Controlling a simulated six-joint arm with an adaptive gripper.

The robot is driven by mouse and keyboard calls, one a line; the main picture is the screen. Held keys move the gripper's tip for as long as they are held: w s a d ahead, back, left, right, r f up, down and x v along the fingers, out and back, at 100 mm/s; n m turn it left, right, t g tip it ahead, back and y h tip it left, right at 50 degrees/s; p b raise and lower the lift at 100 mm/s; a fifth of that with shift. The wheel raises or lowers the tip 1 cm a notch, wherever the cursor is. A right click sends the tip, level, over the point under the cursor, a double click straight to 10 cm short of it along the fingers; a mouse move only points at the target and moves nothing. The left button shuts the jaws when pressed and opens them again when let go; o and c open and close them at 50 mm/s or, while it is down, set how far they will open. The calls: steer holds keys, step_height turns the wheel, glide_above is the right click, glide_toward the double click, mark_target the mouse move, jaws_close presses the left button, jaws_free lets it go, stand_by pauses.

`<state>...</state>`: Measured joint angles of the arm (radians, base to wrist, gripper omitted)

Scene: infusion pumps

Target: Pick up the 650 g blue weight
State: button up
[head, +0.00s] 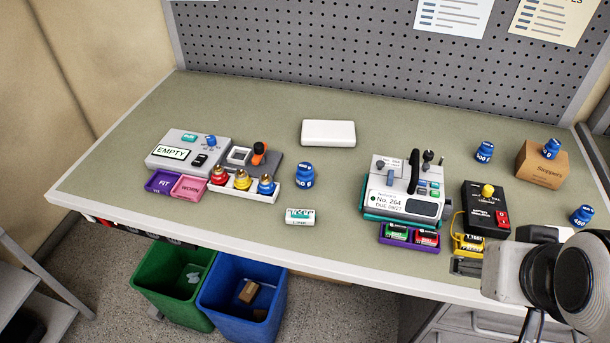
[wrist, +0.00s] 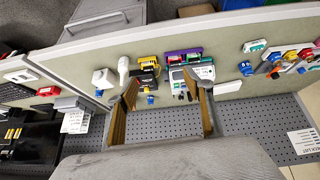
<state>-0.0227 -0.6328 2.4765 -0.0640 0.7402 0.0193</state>
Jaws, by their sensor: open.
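Several blue weights show in the head view. One (head: 305,175) stands alone on the bench left of centre; its label ends in what looks like "50 G", its first digit unclear. Another (head: 484,152) stands behind the black box, apparently marked 500 g. A third (head: 551,148) sits on the cardboard box, its label unreadable. A fourth (head: 581,215) stands at the right, seemingly marked 450. My gripper (wrist: 168,92) is open and empty in the wrist view, fingers spread above the bench. In the head view my arm's end is at the lower right, away from the left-hand weight.
The pump (head: 405,190) and black box (head: 486,208) stand between my arm and the left-hand weight. A white battery-like block (head: 300,217) lies in front of that weight, a rack of coloured weights (head: 243,183) left of it. The white case (head: 328,133) is behind; bare bench lies around.

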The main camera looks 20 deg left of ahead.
mark_target(310, 174)
steer(key=w+a+f+n+t+y, duration=0.15)
steer(key=w+a, duration=0.25)
steer(key=w, duration=0.7)
steer(key=w+a+f+n+t+y, duration=0.1)
steer(key=w+a+f+n+t, duration=0.3)
steer(key=w, duration=0.8)
steer(key=w+a+f+y, duration=0.1)
steer(key=a, duration=0.2)
steer(key=w+a+f+n+g+y, duration=0.1)
steer(key=w+a+f, duration=0.1)
steer(key=a, duration=0.2)
steer(key=w+a+f+n+y, duration=0.1)
steer(key=a, duration=0.2)
steer(key=shift+w+a+f+g+y, duration=0.15)
steer(key=shift+w+a+g+y, duration=0.1)
steer(key=shift+w+a+y, duration=0.15)
steer(key=a+f+y, duration=0.1)
steer(key=a+f, duration=0.1)
steer(key=a, duration=0.1)
steer(key=s+a+f+n+g+y, duration=0.1)
steer(key=a+f+y, duration=0.1)
steer(key=a, duration=0.2)
steer(key=a+f+n+y, duration=0.1)
steer(key=a+f, duration=0.1)
steer(key=a, duration=0.1)
steer(key=shift+s+a+f+g+y, duration=0.25)
steer(key=shift+s+a+f+g, duration=0.05)
steer(key=shift+a+f, duration=0.1)
steer(key=shift+x, duration=1.3)
steer(key=shift+x, duration=2.6)
